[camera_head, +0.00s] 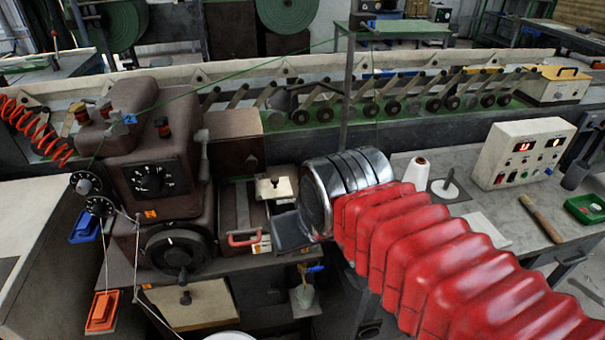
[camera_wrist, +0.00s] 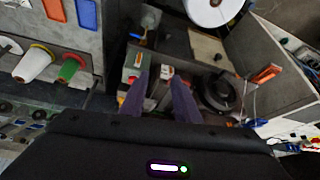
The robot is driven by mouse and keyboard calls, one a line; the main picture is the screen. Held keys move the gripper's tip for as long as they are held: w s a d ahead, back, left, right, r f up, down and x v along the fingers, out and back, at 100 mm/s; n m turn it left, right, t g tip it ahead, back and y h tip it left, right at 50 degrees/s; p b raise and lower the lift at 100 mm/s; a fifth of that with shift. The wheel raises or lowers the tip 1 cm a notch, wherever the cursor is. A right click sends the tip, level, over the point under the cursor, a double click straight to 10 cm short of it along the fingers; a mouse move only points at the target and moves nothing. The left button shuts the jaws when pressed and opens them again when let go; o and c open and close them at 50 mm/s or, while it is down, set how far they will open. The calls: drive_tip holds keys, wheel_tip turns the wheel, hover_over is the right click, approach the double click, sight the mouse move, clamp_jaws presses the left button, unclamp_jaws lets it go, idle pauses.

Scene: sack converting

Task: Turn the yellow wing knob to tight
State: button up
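I cannot make out a yellow wing knob for certain in either view. A small dull-yellow piece (camera_head: 68,122) stands at the left of the brown sewing machine head (camera_head: 155,150); its shape is too small to tell. My gripper (camera_head: 284,234) is a dark shape below my silver wrist, right of the machine and over the bench. In the wrist view my gripper (camera_wrist: 161,80) shows two dark fingers, apart, with nothing held between them. Beyond the fingertips are a small box with red and green marks (camera_wrist: 131,68) and a black handwheel (camera_wrist: 216,92).
A red-handled fixture (camera_head: 243,238) lies between the machine and my gripper. A white thread cone (camera_head: 416,172), a control box (camera_head: 522,150), a brush (camera_head: 541,218) and a green tray (camera_head: 586,208) stand on the right bench. A green thread crosses above the machine.

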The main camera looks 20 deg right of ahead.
drive_tip(key=w+d+r+m, duration=0.1)
drive_tip(key=w+d+r, duration=0.1)
drive_tip(key=w, duration=0.4)
drive_tip(key=w+d+r, duration=0.2)
drive_tip(key=w+d, duration=0.1)
drive_tip(key=w, duration=0.3)
drive_tip(key=m+g+h, duration=0.1)
approach(302, 176)
drive_tip(key=v, duration=0.5)
drive_tip(key=shift+r, duration=0.2)
drive_tip(key=x, duration=1.3)
drive_tip(key=shift+f, duration=0.4)
drive_tip(key=shift+c, duration=0.5)
drive_tip(key=c, duration=0.6)
